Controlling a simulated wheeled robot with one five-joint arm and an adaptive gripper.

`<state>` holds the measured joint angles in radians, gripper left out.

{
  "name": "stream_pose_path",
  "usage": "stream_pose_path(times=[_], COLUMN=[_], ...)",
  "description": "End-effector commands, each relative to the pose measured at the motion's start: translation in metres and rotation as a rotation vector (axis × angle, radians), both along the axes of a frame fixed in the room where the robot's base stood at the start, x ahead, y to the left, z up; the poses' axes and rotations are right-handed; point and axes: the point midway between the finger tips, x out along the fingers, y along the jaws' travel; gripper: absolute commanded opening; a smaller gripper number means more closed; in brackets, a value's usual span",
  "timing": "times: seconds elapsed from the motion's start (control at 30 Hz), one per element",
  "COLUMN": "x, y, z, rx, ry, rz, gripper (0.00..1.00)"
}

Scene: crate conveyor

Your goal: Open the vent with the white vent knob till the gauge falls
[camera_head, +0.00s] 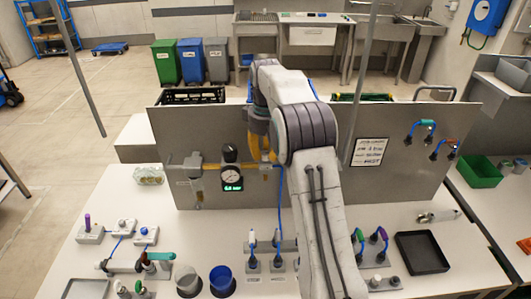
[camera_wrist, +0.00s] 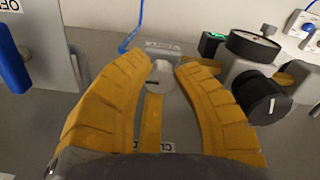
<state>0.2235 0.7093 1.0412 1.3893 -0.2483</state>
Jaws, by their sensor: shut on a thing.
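The white vent knob (camera_wrist: 161,74) shows in the wrist view between the yellow fingertips of my gripper (camera_wrist: 166,68), which is shut on it. The fingers hide its sides. In the head view my gripper (camera_head: 262,145) is at the upright grey panel, and my arm hides the knob. The gauge (camera_head: 231,176) is on the panel left of my gripper, with a small green digital display (camera_head: 232,187) below it. Its number is too small to read surely. In the wrist view the gauge (camera_wrist: 253,45) is edge-on at the upper right, its face hidden.
A black knob (camera_wrist: 262,97) sits close to my right finger; it also shows above the gauge in the head view (camera_head: 230,152). A yellow pipe (camera_head: 205,167) runs along the panel (camera_head: 200,125). Cups, valves and a black tray (camera_head: 421,252) stand on the white table in front.

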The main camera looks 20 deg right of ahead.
Motion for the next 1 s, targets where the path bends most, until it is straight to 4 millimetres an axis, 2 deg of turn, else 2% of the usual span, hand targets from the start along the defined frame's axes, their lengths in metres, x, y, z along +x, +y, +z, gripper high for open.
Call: stream_pose_path(times=[0.6, 0.63, 0.9, 1.0], x=[-0.0014, -0.0014, -0.0007, -0.0006], y=[0.0003, 0.0003, 0.0002, 0.0001], z=[-0.0031, -0.0031, -0.0015, -0.0011], rx=[0.002, 0.002, 0.001, 0.001], ry=[0.009, 0.009, 0.004, 0.003], rz=[-0.045, -0.045, -0.044, -0.044], gripper=[0.0, 0.3, 0.53, 0.53])
